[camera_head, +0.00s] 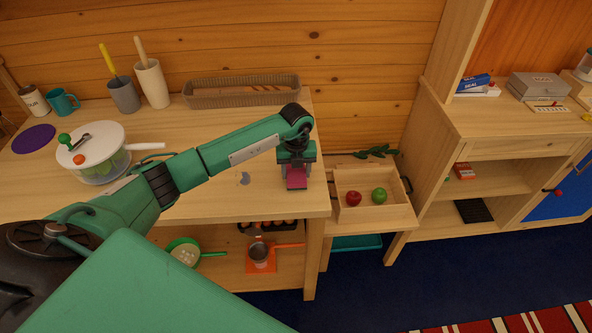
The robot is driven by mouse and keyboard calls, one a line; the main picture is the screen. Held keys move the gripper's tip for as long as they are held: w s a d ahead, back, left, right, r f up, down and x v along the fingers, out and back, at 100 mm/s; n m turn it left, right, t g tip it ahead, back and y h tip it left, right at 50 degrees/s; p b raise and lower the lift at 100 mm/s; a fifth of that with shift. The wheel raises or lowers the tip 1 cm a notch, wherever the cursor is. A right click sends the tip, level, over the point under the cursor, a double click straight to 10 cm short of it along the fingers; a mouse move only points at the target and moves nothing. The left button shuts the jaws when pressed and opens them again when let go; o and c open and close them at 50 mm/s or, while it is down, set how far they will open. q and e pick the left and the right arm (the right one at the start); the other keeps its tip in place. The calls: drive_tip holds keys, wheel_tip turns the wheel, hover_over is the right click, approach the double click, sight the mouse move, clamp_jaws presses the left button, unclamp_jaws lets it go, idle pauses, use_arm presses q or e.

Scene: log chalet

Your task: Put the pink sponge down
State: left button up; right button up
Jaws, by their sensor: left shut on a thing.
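The pink sponge (296,183) is in my left gripper (296,172), whose green arm reaches in from the left. The gripper points down near the right end of the wooden counter (225,205) and is shut on the sponge. The sponge shows between and below the dark fingers. I cannot tell whether its underside touches the counter top. My right gripper is not in view.
A salad spinner (92,153) stands on the counter at left, with utensil pots (123,95) and a woven basket (240,91) behind. Right of the counter, a lower wooden tray (372,217) holds a red apple (353,199) and a green apple (379,195).

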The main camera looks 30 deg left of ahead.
use_arm(q)
drive_tip(key=shift+f, duration=0.4)
drive_tip(key=shift+f, duration=0.1)
drive_tip(key=shift+f, duration=0.15)
drive_tip(key=o, duration=1)
